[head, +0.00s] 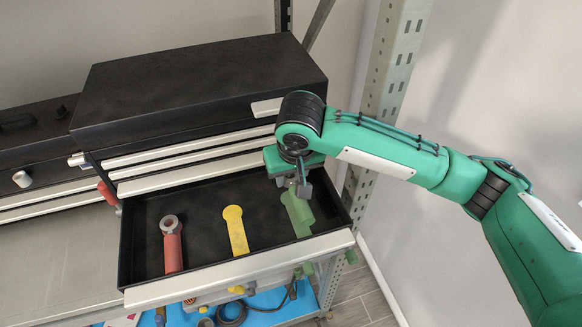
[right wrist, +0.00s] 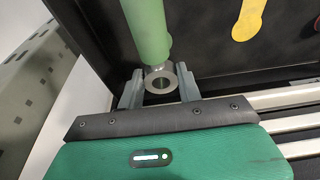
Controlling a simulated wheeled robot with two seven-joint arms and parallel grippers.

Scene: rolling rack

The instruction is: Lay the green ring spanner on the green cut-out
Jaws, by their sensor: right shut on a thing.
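The green ring spanner (right wrist: 147,30) has a green handle and a grey metal ring end. My right gripper (right wrist: 160,84) is shut on it at the ring end, in the right wrist view. In the head view my right gripper (head: 297,187) is over the right part of the open drawer, and the spanner's green handle (head: 299,215) points toward the drawer front. The spanner lies over the place right of the yellow cut-out. My left gripper is not in view.
The black open drawer (head: 195,272) also holds a red spanner (head: 172,250) at left and an empty yellow cut-out (head: 236,230) in the middle. The cabinet (head: 200,80) rises behind. A rack post (head: 391,75) stands at right, near my arm. Several tools lie below.

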